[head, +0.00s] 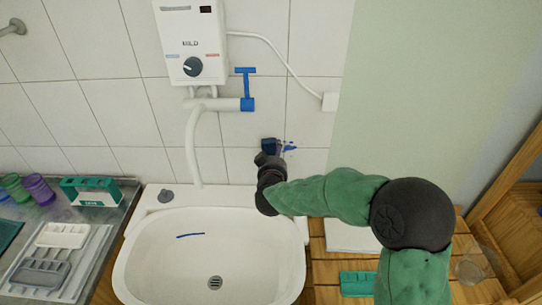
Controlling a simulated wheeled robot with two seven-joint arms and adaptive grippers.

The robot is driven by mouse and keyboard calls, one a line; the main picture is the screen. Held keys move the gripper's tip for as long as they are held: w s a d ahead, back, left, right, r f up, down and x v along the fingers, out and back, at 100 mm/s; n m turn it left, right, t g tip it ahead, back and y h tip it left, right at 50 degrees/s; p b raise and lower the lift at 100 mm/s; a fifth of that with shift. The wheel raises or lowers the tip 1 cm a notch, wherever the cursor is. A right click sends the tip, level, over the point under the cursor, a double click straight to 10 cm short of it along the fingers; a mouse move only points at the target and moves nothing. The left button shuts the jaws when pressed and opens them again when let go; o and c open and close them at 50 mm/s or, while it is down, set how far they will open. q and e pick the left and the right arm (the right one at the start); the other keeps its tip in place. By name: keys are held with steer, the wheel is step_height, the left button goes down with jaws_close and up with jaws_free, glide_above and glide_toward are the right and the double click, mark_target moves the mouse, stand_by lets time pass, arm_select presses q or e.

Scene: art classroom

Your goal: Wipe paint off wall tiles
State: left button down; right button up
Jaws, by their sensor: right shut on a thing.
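My right gripper (268,160) reaches in from the right, over the back right rim of the sink. It is shut on a small dark blue block (270,146), perhaps a sponge, and hides part of it. The block is at the white wall tiles (235,130); I cannot tell whether it touches them. A small blue paint smear (288,147) shows on the tiles just right of the block. My left gripper is not in view.
The white sink (140,270) has a blue streak (190,235) inside. Above hang a water heater (190,45) and a blue-handled tap (247,90). Purple (38,189) and green cups, a teal-and-white holder (92,191) and trays stand left. A teal box (357,284) lies right.

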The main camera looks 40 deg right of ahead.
steer(key=shift+s+d, duration=0.9)
steer(key=shift+d, duration=0.1)
steer(key=shift+s+d+r+b, duration=0.1)
steer(key=shift+s+d+b, duration=0.3)
steer(key=shift+s+d, duration=0.25)
steer(key=shift+s+d+b, duration=0.4)
steer(key=shift+s+d, duration=0.05)
steer(key=shift+d, duration=0.4)
steer(key=shift+s+d+b, duration=0.9)
steer(key=shift+s+d, duration=0.25)
steer(key=shift+d, duration=0.15)
steer(key=shift+a, duration=0.1)
steer(key=shift+w+a+p, duration=0.4)
steer(key=shift+p, duration=0.3)
steer(key=shift+w+a+p, duration=0.6)
steer(key=shift+a+p, duration=0.1)
steer(key=shift+w+a+p, duration=1.1)
steer(key=shift+w+a, duration=0.1)
steer(key=shift+a, duration=0.2)
steer(key=shift+w+a, duration=0.15)
steer(key=shift+a, duration=0.1)
